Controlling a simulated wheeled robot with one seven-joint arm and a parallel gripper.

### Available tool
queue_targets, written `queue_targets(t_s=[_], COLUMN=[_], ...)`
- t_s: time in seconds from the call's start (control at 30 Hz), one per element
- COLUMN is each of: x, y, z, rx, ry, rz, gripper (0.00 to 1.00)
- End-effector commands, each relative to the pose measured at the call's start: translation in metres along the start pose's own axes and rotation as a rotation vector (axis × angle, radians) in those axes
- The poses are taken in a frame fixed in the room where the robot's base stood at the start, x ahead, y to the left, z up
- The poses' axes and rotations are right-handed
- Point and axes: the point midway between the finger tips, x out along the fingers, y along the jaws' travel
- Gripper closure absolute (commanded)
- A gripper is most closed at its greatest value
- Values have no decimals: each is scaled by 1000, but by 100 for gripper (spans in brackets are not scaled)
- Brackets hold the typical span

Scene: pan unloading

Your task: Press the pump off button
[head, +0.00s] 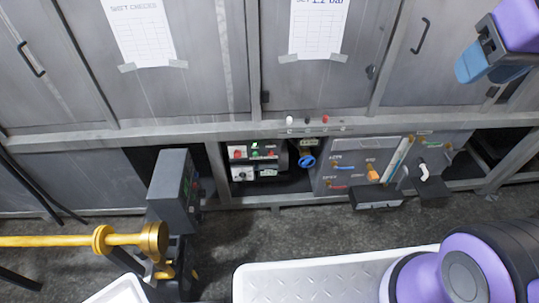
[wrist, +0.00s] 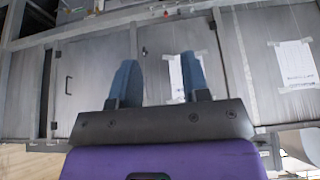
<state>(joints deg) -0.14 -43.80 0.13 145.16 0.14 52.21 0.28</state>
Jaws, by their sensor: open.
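A small control panel (head: 254,160) sits in the recess under the cabinets in the head view, with red, green and white buttons or knobs. Its red button (head: 237,154) is at the left. Separate small white, black and red buttons line the rail above, with the red rail button (head: 325,119) at the right. Labels are too small to read, so I cannot tell which is the pump off button. My gripper (wrist: 158,78) is open and empty, its two blue fingers well apart. In the head view my gripper (head: 472,67) is high at the right, far from the buttons.
A blue valve wheel (head: 307,161) is right of the panel. A grey panel (head: 350,172) with an orange knob stands further right. A dark grey box (head: 172,190) and yellow pipe (head: 60,241) stand at front left. A white tray (head: 300,280) is at the front.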

Motion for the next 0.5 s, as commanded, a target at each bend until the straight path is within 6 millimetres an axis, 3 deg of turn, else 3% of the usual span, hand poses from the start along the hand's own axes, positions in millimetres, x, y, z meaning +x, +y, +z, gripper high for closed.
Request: queue_targets(t_s=[0.33,0.37,0.5], x=[0,0,0], y=[0,0,0], z=[0,0,0], rx=[0,0,0], ry=[0,0,0], rz=[0,0,0], gripper=[57,60,92])
